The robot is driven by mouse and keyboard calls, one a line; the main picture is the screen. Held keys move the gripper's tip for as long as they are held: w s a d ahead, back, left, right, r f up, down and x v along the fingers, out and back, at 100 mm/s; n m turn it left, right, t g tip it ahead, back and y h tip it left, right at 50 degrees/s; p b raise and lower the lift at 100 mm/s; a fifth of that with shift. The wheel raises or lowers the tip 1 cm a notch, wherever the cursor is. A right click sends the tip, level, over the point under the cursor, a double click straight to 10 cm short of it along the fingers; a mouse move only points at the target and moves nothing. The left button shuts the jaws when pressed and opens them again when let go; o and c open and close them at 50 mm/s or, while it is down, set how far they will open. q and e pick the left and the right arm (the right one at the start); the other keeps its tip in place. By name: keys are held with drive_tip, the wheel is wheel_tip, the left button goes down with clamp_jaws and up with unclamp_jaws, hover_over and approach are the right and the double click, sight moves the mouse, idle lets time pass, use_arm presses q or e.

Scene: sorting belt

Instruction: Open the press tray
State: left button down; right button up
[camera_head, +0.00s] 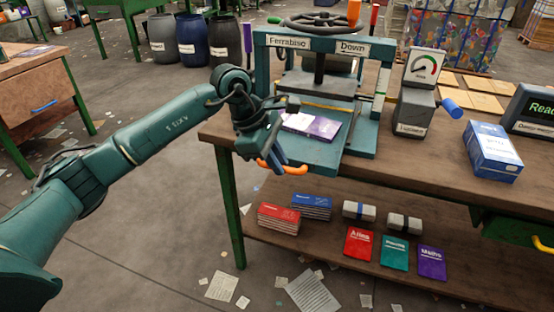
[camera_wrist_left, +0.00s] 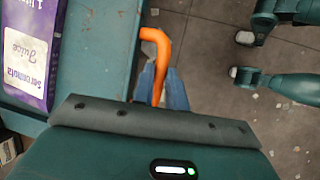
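The press (camera_head: 318,48) is a teal frame with a black handwheel, standing on the workbench. Its teal tray (camera_head: 320,157) points toward the bench's front edge, with a purple and white packet (camera_head: 322,127) lying on it. The tray (camera_wrist_left: 100,50) and the packet (camera_wrist_left: 28,50) also show in the left wrist view. An orange handle (camera_head: 283,168) is at the tray's front; it also shows in the left wrist view (camera_wrist_left: 156,40). My left gripper (camera_head: 278,155) is at this handle, its blue fingers (camera_wrist_left: 162,88) close on both sides of it. My right gripper is out of view.
A gauge box (camera_head: 415,105) with a blue-ended lever stands right of the press. Further right are a blue box (camera_head: 492,152) and a display (camera_head: 536,112). The lower shelf (camera_head: 330,248) holds booklets and small bundles. Open floor lies left of the bench.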

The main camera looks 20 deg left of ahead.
use_arm(q)
drive_tip(key=c, duration=1.4)
unclamp_jaws()
drive_tip(key=v, duration=1.3)
drive_tip(key=shift+p, duration=0.3)
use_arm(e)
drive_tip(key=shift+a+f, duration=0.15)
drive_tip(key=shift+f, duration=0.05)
use_arm(q)
drive_tip(key=shift+r, duration=0.1)
